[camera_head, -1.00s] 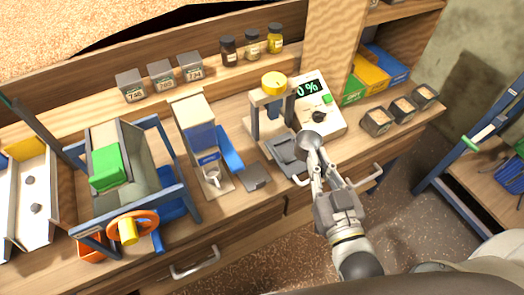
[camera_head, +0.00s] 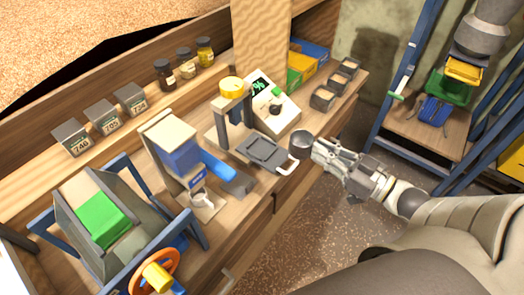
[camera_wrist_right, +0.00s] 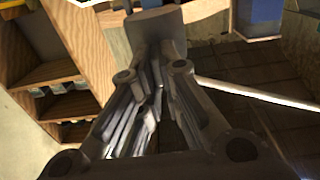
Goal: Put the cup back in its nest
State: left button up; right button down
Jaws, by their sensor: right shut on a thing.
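My right gripper (camera_head: 318,150) is shut on a dark grey rounded cup (camera_head: 301,145). It holds the cup just past the bench's front edge, to the right of a dark flat tray (camera_head: 266,152). In the right wrist view the cup (camera_wrist_right: 157,30) is at the tips of the closed fingers (camera_wrist_right: 153,70). What is inside the cup is hidden. A meter with a green % display (camera_head: 275,108) stands behind the tray, beside a stand with a yellow top (camera_head: 232,86). I cannot tell which of these parts is the nest. My left gripper is not in view.
A blue and white dispenser (camera_head: 178,150) with a small white mug (camera_head: 203,199) stands left of the tray. Dark open boxes (camera_head: 336,86) line the bench's right end. A blue-framed rack (camera_head: 398,85) stands at right. The floor (camera_head: 330,215) between is clear.

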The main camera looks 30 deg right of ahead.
aim_at(298, 140)
jog(key=shift+y, duration=0.3)
jog(key=w+f, duration=0.1)
jog(key=w, duration=0.2)
jog(key=w+a+f, duration=0.1)
jog(key=w, duration=0.2)
jog(key=w+f+b, duration=0.1)
jog(key=w, duration=0.3)
jog(key=shift+a+f, duration=0.1)
jog(key=shift+a, duration=0.3)
jog(key=w+f, duration=0.1)
jog(key=f, duration=0.1)
jog(key=w+a+f, duration=0.1)
jog(key=w+f, duration=0.1)
jog(key=shift+w+f+b, duration=0.2)
jog(key=shift+b, duration=0.1)
jog(key=shift+w+a+f, duration=0.1)
jog(key=shift+w+f, duration=0.4)
jog(key=shift+f, duration=0.2)
notch_tip(298, 140, down, 3)
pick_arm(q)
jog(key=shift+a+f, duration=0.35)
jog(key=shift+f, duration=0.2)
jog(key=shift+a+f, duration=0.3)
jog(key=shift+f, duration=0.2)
